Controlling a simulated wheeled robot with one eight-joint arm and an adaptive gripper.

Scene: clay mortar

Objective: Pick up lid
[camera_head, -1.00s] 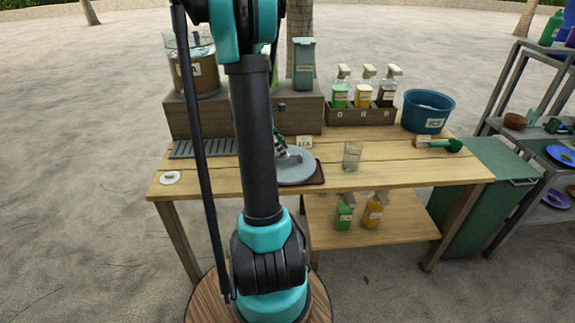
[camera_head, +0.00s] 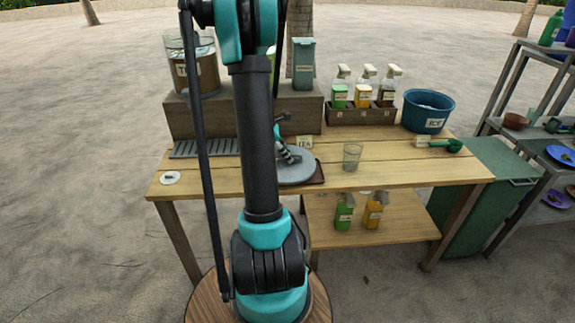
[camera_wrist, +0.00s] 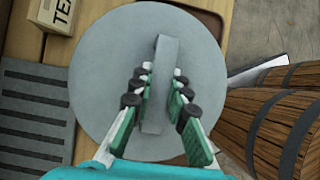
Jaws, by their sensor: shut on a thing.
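The lid is a round grey disc with a raised bar handle, on the wooden table just right of my arm in the head view (camera_head: 298,174). It fills the middle of the wrist view (camera_wrist: 105,95). My gripper (camera_wrist: 161,73) has its two green-padded fingers on either side of the bar handle and is shut on it. My gripper also shows partly behind my arm in the head view (camera_head: 286,152). A dark brown board or tray (camera_wrist: 213,22) shows beneath the lid's edge. I cannot tell whether the lid is clear of what is under it.
A small tea box (camera_wrist: 55,14) and a slatted grey mat (camera_wrist: 35,115) are close left of the lid in the wrist view. A glass (camera_head: 352,157) stands right of the lid. Pump bottles (camera_head: 363,93) and a blue ice bucket (camera_head: 428,111) stand behind.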

